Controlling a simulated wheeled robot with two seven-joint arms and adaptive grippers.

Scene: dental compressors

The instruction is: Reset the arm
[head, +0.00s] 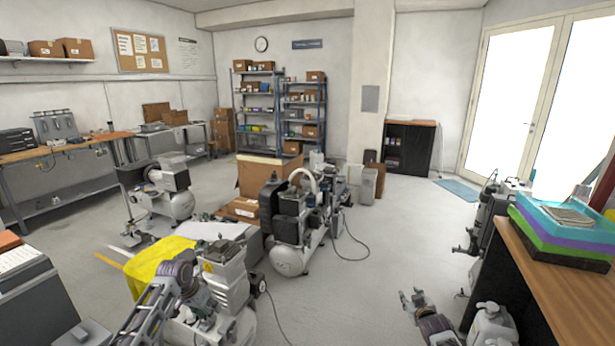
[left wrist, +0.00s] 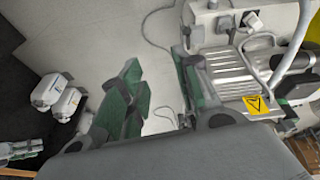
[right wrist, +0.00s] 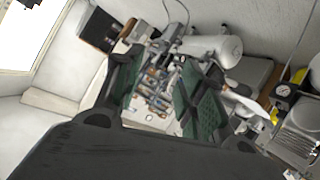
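My left arm (head: 160,300) comes in at the bottom left of the head view, bent in front of a compressor; its fingers are hard to make out there. In the left wrist view my left gripper (left wrist: 158,80) has its two green-padded fingers apart, with floor between them. The ribbed compressor (left wrist: 235,75) lies beyond its right finger. My right gripper (head: 412,298) is low at the right of the head view, above bare floor. In the right wrist view the right gripper (right wrist: 165,80) has its fingers apart and empty, with a compressor seen in the distance between them.
A white-tank compressor (head: 292,258) stands mid-floor, with a cable trailing beside it. Another compressor (head: 178,205) stands further left. A yellow cloth (head: 150,268) lies beside the near compressor. A wooden bench (head: 545,270) with coloured foam trays (head: 565,235) is at right. The centre-right floor is open.

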